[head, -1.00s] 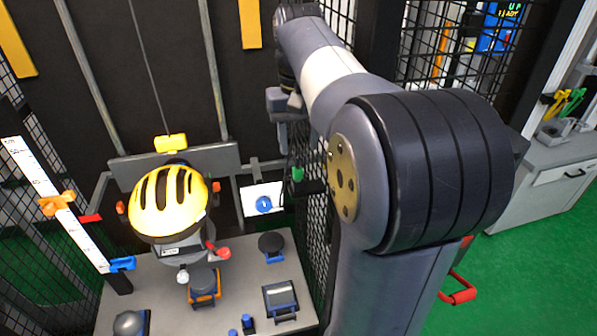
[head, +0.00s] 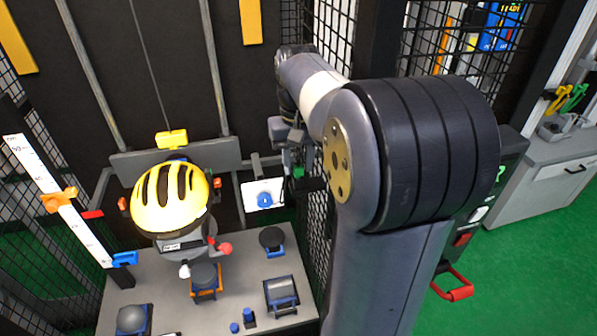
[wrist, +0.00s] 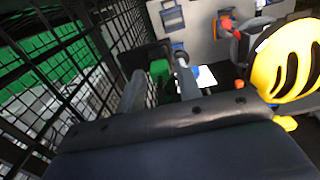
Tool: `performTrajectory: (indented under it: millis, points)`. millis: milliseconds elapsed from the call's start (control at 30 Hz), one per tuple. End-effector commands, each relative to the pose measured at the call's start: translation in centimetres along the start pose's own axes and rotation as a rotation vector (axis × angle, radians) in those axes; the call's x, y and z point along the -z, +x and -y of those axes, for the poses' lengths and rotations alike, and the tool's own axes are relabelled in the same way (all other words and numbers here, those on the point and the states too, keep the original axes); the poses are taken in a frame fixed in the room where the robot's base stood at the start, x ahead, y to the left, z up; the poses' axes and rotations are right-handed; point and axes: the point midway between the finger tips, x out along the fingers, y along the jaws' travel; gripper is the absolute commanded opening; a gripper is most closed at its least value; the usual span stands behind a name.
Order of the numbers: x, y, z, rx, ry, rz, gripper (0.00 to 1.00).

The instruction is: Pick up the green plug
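The green plug (head: 298,171) sits at a dark holder beside the mesh wall, right of the white card with the blue mark. It also shows in the wrist view (wrist: 159,69), beyond and between my two fingers. My gripper (head: 291,150) is just above the plug in the head view and partly overlaps it. In the wrist view my gripper (wrist: 160,88) is open, its fingers apart with nothing visible held between them. I cannot tell whether a finger touches the plug.
The mesh wall (wrist: 60,75) stands close on the left in the wrist view. A dummy with a yellow helmet (head: 170,200) sits left of the plug. The grey table (head: 240,275) bears several devices. The white card (head: 263,194) is close to the plug.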

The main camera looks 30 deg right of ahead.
Motion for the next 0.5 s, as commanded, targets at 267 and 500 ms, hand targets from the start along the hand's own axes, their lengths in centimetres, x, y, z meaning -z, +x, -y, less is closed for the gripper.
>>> performTrajectory:
  millis: [267,500]
  points:
    - [0.0,-0.03,0.0,0.0,0.0,0.0,0.1]
    - [0.0,-0.04,0.0,0.0,0.0,0.0,0.06]
